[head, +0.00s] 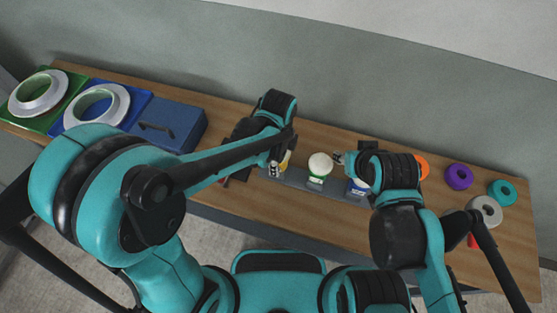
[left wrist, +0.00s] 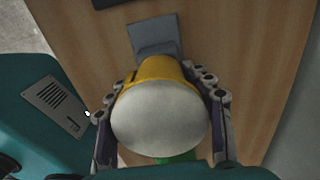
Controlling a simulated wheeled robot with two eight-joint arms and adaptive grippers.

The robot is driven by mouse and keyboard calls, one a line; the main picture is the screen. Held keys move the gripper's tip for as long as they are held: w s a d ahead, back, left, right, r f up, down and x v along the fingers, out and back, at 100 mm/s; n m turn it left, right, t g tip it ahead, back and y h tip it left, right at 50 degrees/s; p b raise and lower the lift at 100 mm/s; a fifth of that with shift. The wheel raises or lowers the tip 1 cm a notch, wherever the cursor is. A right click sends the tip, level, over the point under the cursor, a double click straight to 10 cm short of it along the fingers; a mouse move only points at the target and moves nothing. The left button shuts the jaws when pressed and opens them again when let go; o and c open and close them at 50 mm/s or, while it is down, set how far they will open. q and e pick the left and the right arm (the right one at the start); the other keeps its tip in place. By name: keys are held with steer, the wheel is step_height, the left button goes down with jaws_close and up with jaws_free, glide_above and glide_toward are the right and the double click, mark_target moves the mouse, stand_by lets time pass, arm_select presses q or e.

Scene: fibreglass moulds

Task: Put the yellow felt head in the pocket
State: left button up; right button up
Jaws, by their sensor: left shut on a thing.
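The yellow felt head (left wrist: 162,100) has a yellow band and a pale, rounded felt top. In the left wrist view it lies between the two fingers of my left gripper (left wrist: 165,110), which is shut on it. In the head view a bit of its yellow (head: 285,161) shows beside my left gripper (head: 279,166), over the left part of a grey rack (head: 293,179). The grey rack also shows beyond the yellow head in the left wrist view (left wrist: 155,36); I cannot make out the pocket. My right gripper (head: 339,160) is at the right of the green felt head; its jaw opening is unclear.
The green felt head (head: 319,166) stands on the rack, with a blue one (head: 357,187) to its right, partly hidden. A blue case (head: 165,128) and ring moulds (head: 97,106) fill the left.

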arm_select(q)
steer(key=o, duration=1.4)
steer(key=shift+f, duration=0.15)
steer(key=shift+o, duration=0.2)
steer(key=shift+r, duration=0.2)
step_height(320, 180, up, 12)
steer(key=p, duration=0.4)
steer(key=s+a+r+n+t, duration=0.2)
steer(key=a+n+t, duration=0.1)
steer(key=a+n, duration=0.6)
steer(key=s+a+r+n+t, duration=0.2)
steer(key=a+n, duration=0.6)
steer(key=n, duration=0.4)
steer(key=shift+s+a+n+t, duration=0.35)
steer(key=shift+s+t, duration=0.25)
steer(key=shift+t, duration=0.5)
